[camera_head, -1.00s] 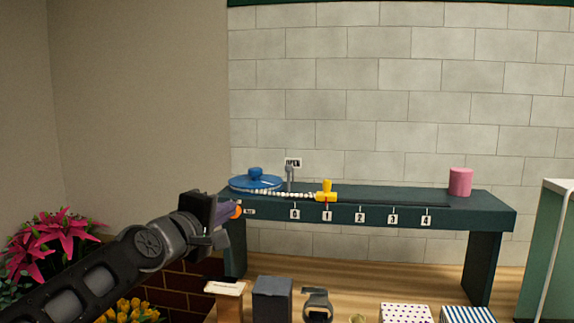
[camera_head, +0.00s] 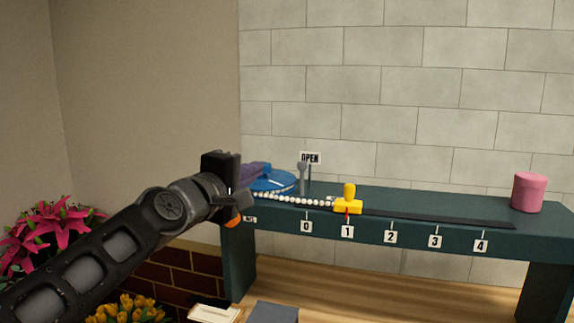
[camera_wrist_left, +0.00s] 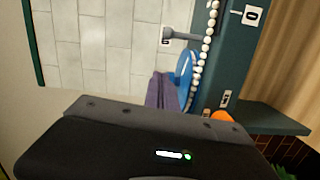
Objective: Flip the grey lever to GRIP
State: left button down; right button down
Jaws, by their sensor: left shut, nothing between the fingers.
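The grey lever (camera_head: 303,177) stands upright at the back left of the dark green shelf, in front of a sign reading OPEN (camera_head: 310,158). In the left wrist view the lever (camera_wrist_left: 182,34) shows sideways, close to the beaded strand. My left gripper (camera_head: 266,168) is shut and empty. Its purple fingers are over the left end of the shelf, by the blue disc (camera_head: 275,182), to the left of the lever and apart from it. The fingers also show in the left wrist view (camera_wrist_left: 160,88). My right gripper is not in view.
A yellow slider (camera_head: 348,201) sits at mark 1, joined to a white beaded strand (camera_head: 290,199). A pink cylinder (camera_head: 529,193) stands at the right on the green shelf (camera_head: 440,200). Pink flowers (camera_head: 48,240) and yellow flowers (camera_head: 130,309) are at lower left.

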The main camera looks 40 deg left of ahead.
aim_at(302, 180)
pick_arm(q)
jog(key=x, duration=1)
jog(key=shift+w+d+p, duration=0.15)
jog(key=shift+w+p, duration=0.1)
jog(key=shift+p, duration=0.1)
jog(key=d+p, duration=0.1)
jog(key=s+d+p, duration=0.1)
jog(key=d, duration=0.1)
jog(key=shift+r, duration=0.1)
jog(key=shift+d+f, duration=0.3)
jog(key=shift+d, duration=0.05)
jog(key=shift+p, duration=0.35)
